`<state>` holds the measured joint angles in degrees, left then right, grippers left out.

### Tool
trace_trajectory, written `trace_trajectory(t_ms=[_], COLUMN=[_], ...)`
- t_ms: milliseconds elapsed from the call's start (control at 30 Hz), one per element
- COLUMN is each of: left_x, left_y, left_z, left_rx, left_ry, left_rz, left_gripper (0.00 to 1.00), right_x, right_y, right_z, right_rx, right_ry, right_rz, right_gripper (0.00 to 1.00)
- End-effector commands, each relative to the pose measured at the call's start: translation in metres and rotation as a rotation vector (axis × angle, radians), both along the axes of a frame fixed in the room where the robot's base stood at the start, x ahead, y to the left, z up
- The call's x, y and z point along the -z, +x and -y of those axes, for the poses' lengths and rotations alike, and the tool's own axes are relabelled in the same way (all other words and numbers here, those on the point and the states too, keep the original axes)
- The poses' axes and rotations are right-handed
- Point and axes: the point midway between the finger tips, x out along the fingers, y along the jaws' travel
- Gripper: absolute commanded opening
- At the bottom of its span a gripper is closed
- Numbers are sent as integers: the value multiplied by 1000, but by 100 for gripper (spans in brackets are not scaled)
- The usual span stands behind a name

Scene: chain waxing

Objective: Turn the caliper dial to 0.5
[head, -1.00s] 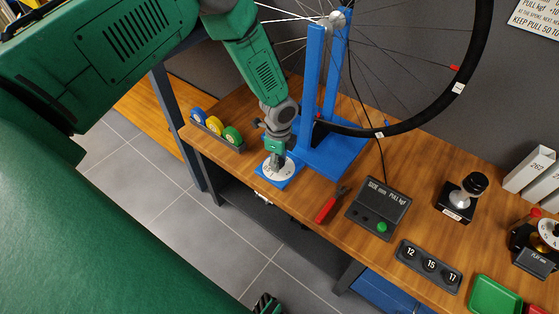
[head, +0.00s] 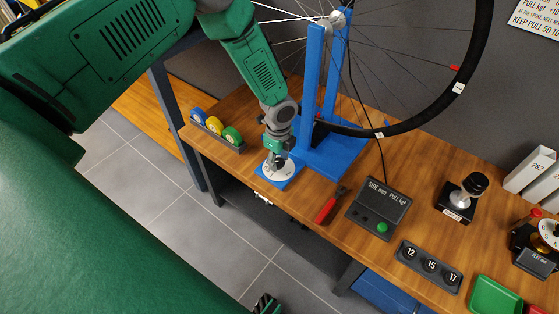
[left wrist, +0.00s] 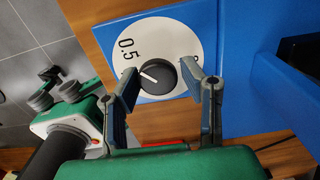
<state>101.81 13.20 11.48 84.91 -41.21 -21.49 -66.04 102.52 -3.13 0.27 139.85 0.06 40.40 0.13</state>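The caliper dial (head: 270,172) is a white disc on a blue plate, below the truing stand. It also shows in the left wrist view (left wrist: 186,38), with a black round knob (left wrist: 158,80) at its middle. A white mark on the knob points up-left, roughly towards the printed "0.5" (left wrist: 127,49). Another label at the disc's right is mostly hidden by a finger. My left gripper (head: 278,160) is over the dial. In the left wrist view its fingertips (left wrist: 159,68) sit on both sides of the knob and look closed on it. My right gripper (head: 266,304) barely shows at the bottom edge.
The blue truing stand (head: 332,150) with its wheel (head: 440,108) rises right beside the dial. Red-handled pliers (head: 328,208) and a grey readout box (head: 377,208) lie to the right. A tray of coloured rolls (head: 215,130) is on the left.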

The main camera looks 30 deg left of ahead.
Motion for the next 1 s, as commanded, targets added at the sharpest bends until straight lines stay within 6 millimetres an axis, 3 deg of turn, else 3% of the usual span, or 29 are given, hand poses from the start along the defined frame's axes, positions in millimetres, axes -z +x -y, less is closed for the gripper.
trace_trajectory(t_ms=[333,467,800,1000], left_x=[-1,-10,-78,-108], left_y=[1,1,2,2], left_z=[1,1,0,-1], left_rx=[-1,-1,-2,-2], left_ry=[-1,-2,-2,-2], left_rz=[0,1,4,2], left_gripper=[53,53,53,53], right_x=[0,-1,-1,-1], right_y=[0,-2,-2,-2], right_z=[0,0,0,0], right_rx=[0,0,0,0], right_ry=[0,0,0,0], right_rz=[1,3,3,3], right_gripper=[40,40,40,40])
